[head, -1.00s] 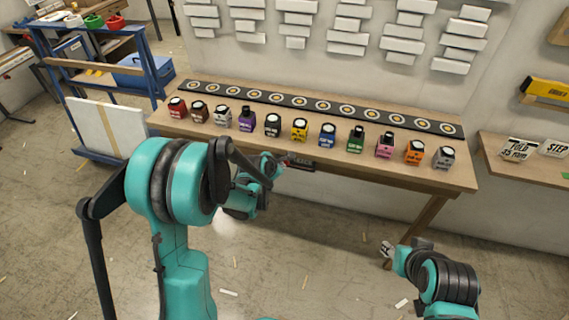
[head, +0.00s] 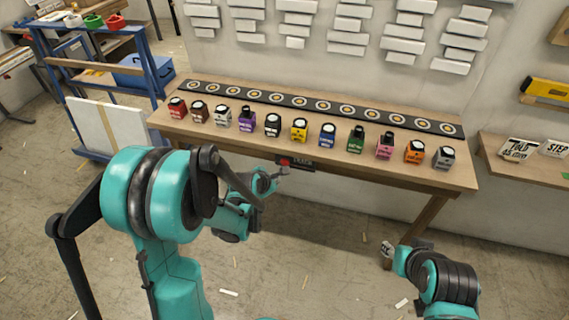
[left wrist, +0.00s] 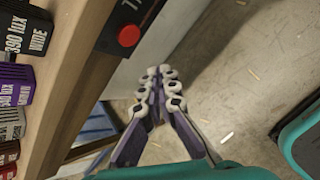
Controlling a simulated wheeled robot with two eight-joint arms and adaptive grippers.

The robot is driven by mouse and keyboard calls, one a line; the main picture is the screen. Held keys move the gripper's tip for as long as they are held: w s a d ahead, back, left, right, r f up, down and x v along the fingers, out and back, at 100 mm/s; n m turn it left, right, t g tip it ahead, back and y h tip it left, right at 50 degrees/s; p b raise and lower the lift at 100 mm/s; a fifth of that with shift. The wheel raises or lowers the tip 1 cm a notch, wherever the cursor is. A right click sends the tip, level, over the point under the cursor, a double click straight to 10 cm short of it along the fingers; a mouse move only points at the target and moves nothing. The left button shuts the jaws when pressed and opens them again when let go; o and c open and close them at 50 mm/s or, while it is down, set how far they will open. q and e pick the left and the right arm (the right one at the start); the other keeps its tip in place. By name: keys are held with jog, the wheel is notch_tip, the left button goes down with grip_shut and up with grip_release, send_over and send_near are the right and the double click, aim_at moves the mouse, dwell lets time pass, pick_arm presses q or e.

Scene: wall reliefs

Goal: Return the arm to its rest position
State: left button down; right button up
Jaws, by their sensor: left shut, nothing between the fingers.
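My left arm reaches in from the left of the head view. Its gripper (head: 283,171) is in front of the workbench's front edge, just below the red button (head: 284,162) on a dark panel. In the left wrist view the gripper (left wrist: 160,74) is shut, with its pale fingertips together and nothing between them. The red button (left wrist: 128,36) shows there up and left of the fingertips, with a visible gap in the picture. My right gripper (head: 387,249) is low at the right, beside a bench leg and over the floor; its fingers are too small to read.
The workbench (head: 300,165) bears a row of several coloured blocks and a dark strip (head: 316,104) of round targets. White relief slats cover the wall behind. A blue rack (head: 95,60) stands at the left. The floor (head: 320,270) between my arms is open, with scattered scraps.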

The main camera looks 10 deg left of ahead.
dwell(0.3)
pick_arm(q)
jog(key=s+r+m, duration=0.4)
jog(key=s+m, duration=0.3)
jog(key=m, duration=0.2)
jog(key=s+r+m+g, duration=0.1)
jog(key=s+r+m, duration=0.3)
jog(key=s+m, duration=0.4)
jog(key=s+r+m+y, duration=0.1)
jog(key=s+r+m, duration=0.3)
jog(key=s+m, duration=0.4)
jog(key=shift+d+r+m+g, duration=0.4)
jog(key=shift+m, duration=0.6)
